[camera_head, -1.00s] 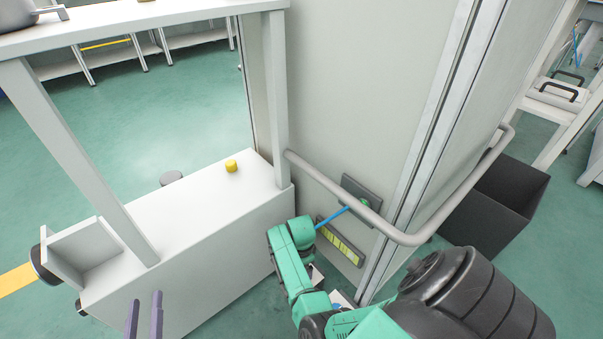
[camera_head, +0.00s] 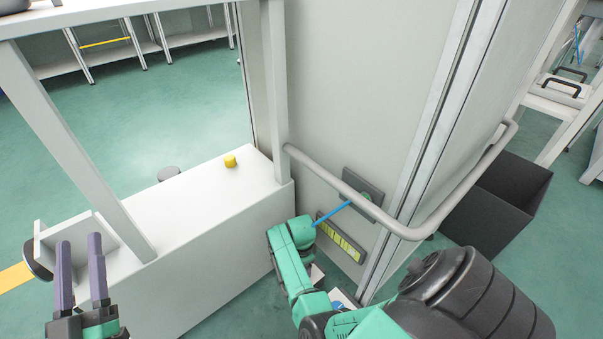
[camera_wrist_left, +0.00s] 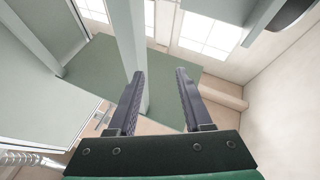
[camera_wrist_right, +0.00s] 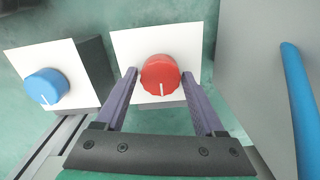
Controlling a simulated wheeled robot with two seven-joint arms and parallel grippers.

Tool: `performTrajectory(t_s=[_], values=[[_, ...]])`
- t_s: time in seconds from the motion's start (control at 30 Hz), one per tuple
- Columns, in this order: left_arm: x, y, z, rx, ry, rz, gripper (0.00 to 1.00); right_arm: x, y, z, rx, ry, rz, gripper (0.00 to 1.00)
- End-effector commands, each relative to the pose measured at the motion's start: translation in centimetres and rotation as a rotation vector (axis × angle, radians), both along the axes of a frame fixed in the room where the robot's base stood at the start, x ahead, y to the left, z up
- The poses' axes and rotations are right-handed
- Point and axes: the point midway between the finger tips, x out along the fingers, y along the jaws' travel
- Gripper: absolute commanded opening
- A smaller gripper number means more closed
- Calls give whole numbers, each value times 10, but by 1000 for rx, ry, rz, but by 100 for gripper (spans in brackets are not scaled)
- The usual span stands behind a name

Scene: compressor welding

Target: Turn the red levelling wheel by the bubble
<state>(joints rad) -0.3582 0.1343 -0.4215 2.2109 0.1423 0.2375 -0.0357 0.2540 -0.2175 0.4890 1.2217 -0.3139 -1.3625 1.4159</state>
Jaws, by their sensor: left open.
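The red levelling wheel (camera_wrist_right: 161,75), with a white mark, sits on a white square face in the right wrist view. My right gripper (camera_wrist_right: 160,76) is open, with one finger on each side of the wheel; small gaps seem to show, and contact is not clear. In the head view my green right arm (camera_head: 290,265) reaches down by the wall, and the wheel is hidden. A yellow-green strip (camera_head: 341,238), possibly the bubble level, is on the wall beside that arm. My left gripper (camera_head: 80,241) is open and empty, also in the left wrist view (camera_wrist_left: 160,73).
A blue knob (camera_wrist_right: 45,87) on a similar white face stands left of the red wheel. A blue rod (camera_head: 334,212) sticks out from a wall plate (camera_head: 368,190). A grey rail (camera_head: 345,190) runs above. A white cabinet (camera_head: 205,215) with a yellow button (camera_head: 230,161) stands left.

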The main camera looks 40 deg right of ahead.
Motion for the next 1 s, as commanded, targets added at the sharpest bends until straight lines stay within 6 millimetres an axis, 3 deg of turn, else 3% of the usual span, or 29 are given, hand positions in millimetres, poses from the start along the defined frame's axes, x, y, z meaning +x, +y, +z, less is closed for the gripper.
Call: performTrajectory(t_s=[0.03, 0.13, 0.17, 0.43, 0.57, 0.67, 0.83, 1.0], values=[[0, 0, 0, 0, 0, 0, 50, 0, 0, 0, 0, 0, 0, 47], [0, 0, 0, 0, 1, 0, 50, 0, 0, 0, 0, 1, 0, 8], [0, 0, 0, 0, 1, 0, 50, 0, 0, 0, 0, 1, 0, 3], [1, -1, -3, 0, 14, -3, 50, 0, 0, 1, 0, 2, 10, 3], [1, -3, -17, 8, 62, -9, 50, 0, 0, 1, 0, 2, 27, 3], [-6, -7, -64, 37, 190, -25, 50, 0, 0, 1, 1, 2, 49, 3], [-23, -12, -121, 63, 362, -49, 50, 0, 0, 2, 1, 4, 99, 3], [-56, -17, -189, 93, 570, -81, 50, 0, 0, 2, 1, 4, 160, 3]])
